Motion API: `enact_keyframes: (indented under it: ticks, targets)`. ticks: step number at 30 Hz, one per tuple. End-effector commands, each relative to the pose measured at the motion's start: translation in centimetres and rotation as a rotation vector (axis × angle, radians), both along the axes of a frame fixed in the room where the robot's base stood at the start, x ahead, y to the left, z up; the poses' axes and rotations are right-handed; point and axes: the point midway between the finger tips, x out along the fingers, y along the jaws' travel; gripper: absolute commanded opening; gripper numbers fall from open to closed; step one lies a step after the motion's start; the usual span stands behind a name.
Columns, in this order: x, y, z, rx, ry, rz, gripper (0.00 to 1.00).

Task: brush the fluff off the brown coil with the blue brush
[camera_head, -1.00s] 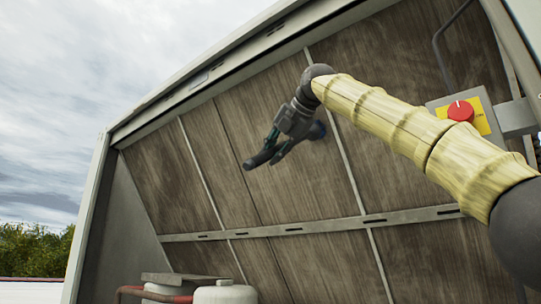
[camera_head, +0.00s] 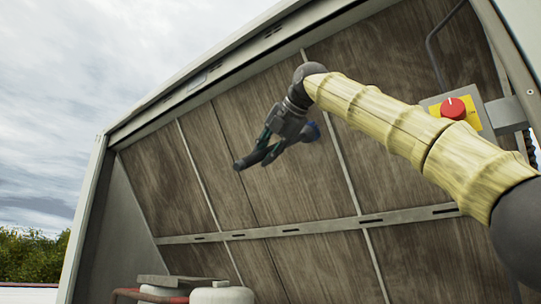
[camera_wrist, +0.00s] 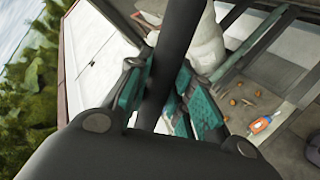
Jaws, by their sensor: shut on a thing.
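The brown coil (camera_head: 310,185) is a set of large, slanted brown panels in a grey frame, filling the middle of the head view. Greyish streaks run down it; I cannot tell fluff from its texture. My gripper (camera_head: 266,147) is in front of the upper middle panels, shut on the dark handle of the blue brush (camera_head: 311,131). I cannot tell whether the bristles touch the coil. In the wrist view the handle (camera_wrist: 172,60) passes between the teal finger pads; the brush head is hidden.
A grey rail (camera_head: 290,230) crosses the coil. A red knob on a yellow plate (camera_head: 453,108) is at right behind my arm. A white tank (camera_head: 222,296) and red pipe stand at lower left. The wrist view shows an orange bottle (camera_wrist: 264,124) and small orange-brown bits below.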

Motion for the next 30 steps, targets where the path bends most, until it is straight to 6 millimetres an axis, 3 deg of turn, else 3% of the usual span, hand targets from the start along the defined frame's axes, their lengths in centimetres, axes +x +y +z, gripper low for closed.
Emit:
enact_keyframes:
  ticks: [17, 30]
  targets:
    - [-1.1, 0.8, -0.9, 0.0, -0.001, -0.001, 0.0]
    - [-3.5, 2.5, -3.2, -0.001, -0.002, 0.0, 0.0]
